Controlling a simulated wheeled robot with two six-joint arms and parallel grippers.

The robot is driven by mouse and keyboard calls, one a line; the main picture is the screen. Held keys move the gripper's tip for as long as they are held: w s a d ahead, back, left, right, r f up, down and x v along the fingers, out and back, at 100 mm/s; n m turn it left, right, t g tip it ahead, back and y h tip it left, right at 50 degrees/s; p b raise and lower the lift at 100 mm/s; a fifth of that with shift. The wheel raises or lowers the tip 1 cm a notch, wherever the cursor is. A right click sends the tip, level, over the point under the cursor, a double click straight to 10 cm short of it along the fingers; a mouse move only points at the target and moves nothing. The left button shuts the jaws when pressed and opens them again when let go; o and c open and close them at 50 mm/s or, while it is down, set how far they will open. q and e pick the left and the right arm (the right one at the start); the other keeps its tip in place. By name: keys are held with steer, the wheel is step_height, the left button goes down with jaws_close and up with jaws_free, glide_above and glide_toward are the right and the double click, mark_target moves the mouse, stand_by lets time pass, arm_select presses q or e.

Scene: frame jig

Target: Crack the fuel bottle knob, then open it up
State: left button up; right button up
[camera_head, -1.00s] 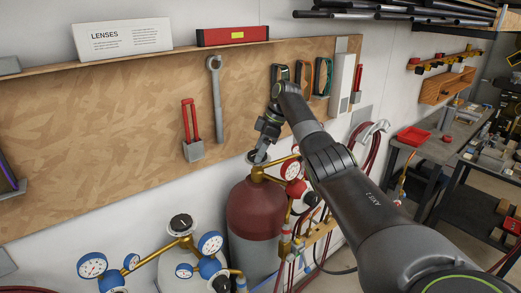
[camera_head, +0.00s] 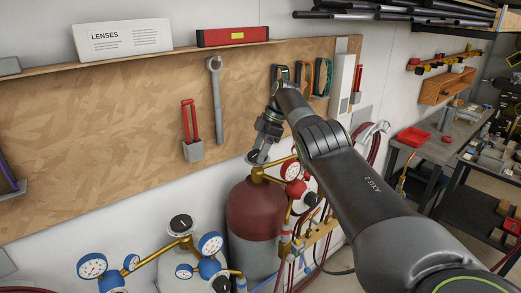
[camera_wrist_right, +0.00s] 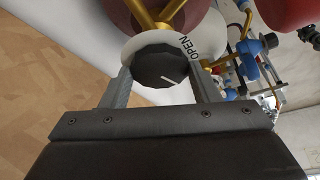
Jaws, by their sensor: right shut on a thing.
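The fuel bottle (camera_head: 256,212) is a dark red cylinder with a grey lower part, standing against the wall in the head view. My right gripper (camera_head: 256,157) reaches down to its top. In the right wrist view the dark faceted knob (camera_wrist_right: 160,64) sits between the two fingers of my right gripper (camera_wrist_right: 160,80), which are shut on its sides. A white line marks the knob's face, pointing to the lower right. A white disc (camera_wrist_right: 215,30) behind the knob carries the word OPEN at upper right. My left gripper is not in view.
A red-rimmed gauge (camera_head: 292,170) and brass fittings stand close right of the bottle top. A second bottle's black knob (camera_head: 181,222) and blue gauges (camera_head: 92,265) are at lower left. The pegboard (camera_head: 90,120) with tools rises right behind.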

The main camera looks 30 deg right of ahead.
steer(key=shift+f, duration=0.1)
stand_by(0.5)
steer(key=o, duration=1)
steer(key=shift+a, duration=0.1)
